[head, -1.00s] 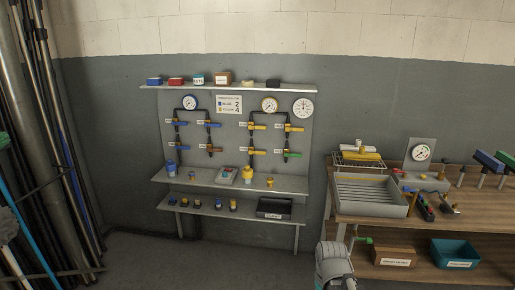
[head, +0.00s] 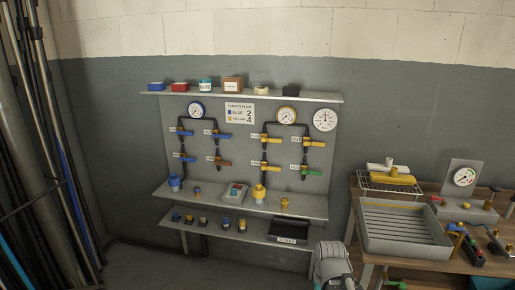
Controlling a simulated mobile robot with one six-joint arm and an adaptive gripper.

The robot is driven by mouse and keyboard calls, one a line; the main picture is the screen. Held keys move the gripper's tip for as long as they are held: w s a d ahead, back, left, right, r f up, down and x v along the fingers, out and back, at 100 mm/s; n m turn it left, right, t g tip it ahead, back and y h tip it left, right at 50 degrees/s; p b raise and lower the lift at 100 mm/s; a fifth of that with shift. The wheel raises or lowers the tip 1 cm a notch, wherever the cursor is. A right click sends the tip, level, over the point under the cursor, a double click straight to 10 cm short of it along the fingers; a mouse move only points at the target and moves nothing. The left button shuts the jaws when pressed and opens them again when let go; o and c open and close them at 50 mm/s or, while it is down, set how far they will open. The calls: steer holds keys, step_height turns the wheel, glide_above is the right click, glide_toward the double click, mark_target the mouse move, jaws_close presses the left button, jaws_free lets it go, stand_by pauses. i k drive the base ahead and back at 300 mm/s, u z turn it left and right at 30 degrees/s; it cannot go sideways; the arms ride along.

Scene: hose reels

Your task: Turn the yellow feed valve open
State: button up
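Yellow-handled valves show on the grey wall panel, in the right-hand pipe group: an upper left one (head: 271,138), an upper right one (head: 314,143) and a lower left one (head: 270,165). Their handles look roughly level. Small tags sit beside them, too small to read, so I cannot tell which is the feed valve. A yellow-rimmed gauge (head: 287,115) is above this group. A pale grey part of my arm shows at the bottom edge, below and right of the panel. My gripper's fingers do not show.
Blue-handled valves (head: 185,132) and a blue-rimmed gauge (head: 196,110) are on the panel's left; a green-handled valve (head: 311,172) is lower right. Shelves with small items (head: 245,200) jut out below. A workbench with a grey tray (head: 402,236) stands right. Dark pipes (head: 40,130) stand left.

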mark_target(273, 168)
steer(key=u, duration=0.3)
steer(key=i, duration=1.6)
steer(key=u, duration=0.35)
